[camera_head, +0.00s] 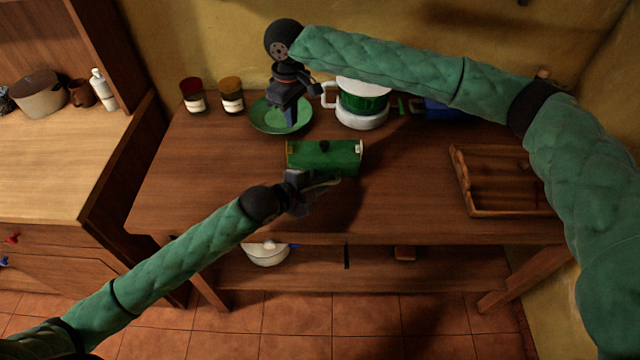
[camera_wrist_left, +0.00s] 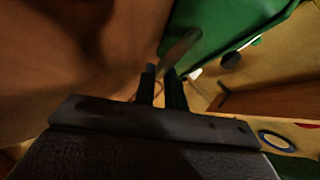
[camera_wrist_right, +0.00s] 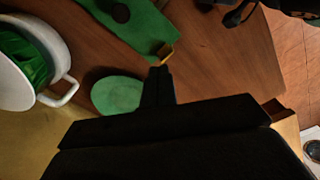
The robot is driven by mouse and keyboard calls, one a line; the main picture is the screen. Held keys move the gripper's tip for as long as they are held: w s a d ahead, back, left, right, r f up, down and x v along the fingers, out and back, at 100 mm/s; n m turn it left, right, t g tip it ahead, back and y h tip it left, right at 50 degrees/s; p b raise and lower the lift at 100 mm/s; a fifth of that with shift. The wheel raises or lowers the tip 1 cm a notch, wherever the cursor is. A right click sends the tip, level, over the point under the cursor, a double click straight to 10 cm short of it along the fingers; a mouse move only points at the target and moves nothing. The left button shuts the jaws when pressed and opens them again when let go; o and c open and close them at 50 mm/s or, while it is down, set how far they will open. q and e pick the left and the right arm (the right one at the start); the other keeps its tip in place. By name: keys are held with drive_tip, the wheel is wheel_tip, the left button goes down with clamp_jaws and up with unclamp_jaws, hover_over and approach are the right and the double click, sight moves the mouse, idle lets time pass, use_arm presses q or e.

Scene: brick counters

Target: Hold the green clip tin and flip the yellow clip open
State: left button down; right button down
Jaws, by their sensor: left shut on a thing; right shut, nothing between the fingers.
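The green tin (camera_head: 325,160) lies on the wooden table in the head view, with a dark round knob on top. A small yellow clip (camera_head: 289,147) is at its left end and a pale clip (camera_head: 359,147) at its right end. My left gripper (camera_head: 314,184) is at its front side, shut on a thin grey handle (camera_wrist_left: 180,48) next to the green body. My right gripper (camera_head: 290,118) is shut and empty above the green plate (camera_head: 268,117), behind the tin's left end. In the right wrist view its fingertips (camera_wrist_right: 158,72) point towards the yellow clip (camera_wrist_right: 164,53), seemingly apart from it.
A white-and-green pot (camera_head: 362,100) stands behind the tin, right of my right gripper. Two jars (camera_head: 231,95) stand at the back left. A wooden tray (camera_head: 500,180) lies at the right. The table left of the tin is clear.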

drive_tip(key=shift+d+f, duration=0.1)
drive_tip(key=shift+f, duration=4)
drive_tip(key=shift+a, duration=0.2)
drive_tip(key=shift+a, duration=1.35)
drive_tip(key=shift+a+f, duration=0.1)
drive_tip(key=shift+a, duration=0.05)
wheel_tip(320, 180, up, 7)
drive_tip(key=shift+a, duration=0.3)
